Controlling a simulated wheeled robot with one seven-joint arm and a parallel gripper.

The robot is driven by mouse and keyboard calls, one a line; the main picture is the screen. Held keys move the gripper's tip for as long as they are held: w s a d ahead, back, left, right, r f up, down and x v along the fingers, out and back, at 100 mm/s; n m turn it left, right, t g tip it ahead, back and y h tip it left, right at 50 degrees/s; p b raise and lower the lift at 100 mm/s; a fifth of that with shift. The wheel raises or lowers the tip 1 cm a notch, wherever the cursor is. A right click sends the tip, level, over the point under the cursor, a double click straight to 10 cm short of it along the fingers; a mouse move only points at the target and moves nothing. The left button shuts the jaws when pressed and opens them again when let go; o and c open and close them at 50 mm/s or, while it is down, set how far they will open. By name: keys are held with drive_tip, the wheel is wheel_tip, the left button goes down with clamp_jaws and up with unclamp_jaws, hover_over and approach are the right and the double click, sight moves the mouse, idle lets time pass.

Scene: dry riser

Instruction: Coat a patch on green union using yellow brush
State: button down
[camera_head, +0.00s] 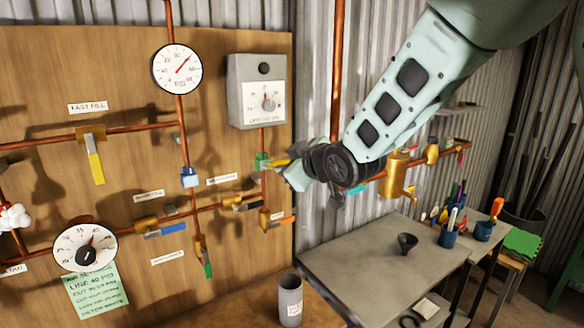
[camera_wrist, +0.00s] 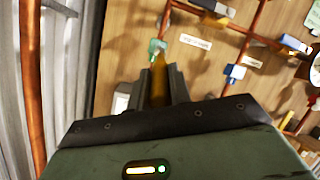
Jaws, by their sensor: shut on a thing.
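The green union (camera_head: 261,160) sits on a copper pipe near the right edge of the wooden board. It also shows in the wrist view (camera_wrist: 156,47), at top centre. My gripper (camera_head: 291,165) is just right of the union and shut on the yellow brush (camera_head: 277,162). In the wrist view, the brush (camera_wrist: 158,78) points out between the fingers toward the union. Its far end meets or overlaps the union in both views; I cannot tell whether they touch. The bristles and any coating are too small to make out.
A grey box with a dial (camera_head: 258,90) is above the union. A blue fitting (camera_head: 190,178) and levered valves are nearby. A grey cup (camera_head: 290,300) stands below. A grey table (camera_head: 365,260) holds a dark funnel (camera_head: 407,243) and blue pots of tools (camera_head: 449,236).

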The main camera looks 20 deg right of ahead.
drive_tip(key=shift+a+b, duration=0.2)
drive_tip(key=shift+b, duration=1.3)
idle(0.3)
drive_tip(key=s+d+b, duration=0.1)
drive_tip(key=s, duration=0.4)
drive_tip(key=shift+s+d+b, duration=0.35)
drive_tip(key=shift+s, duration=0.05)
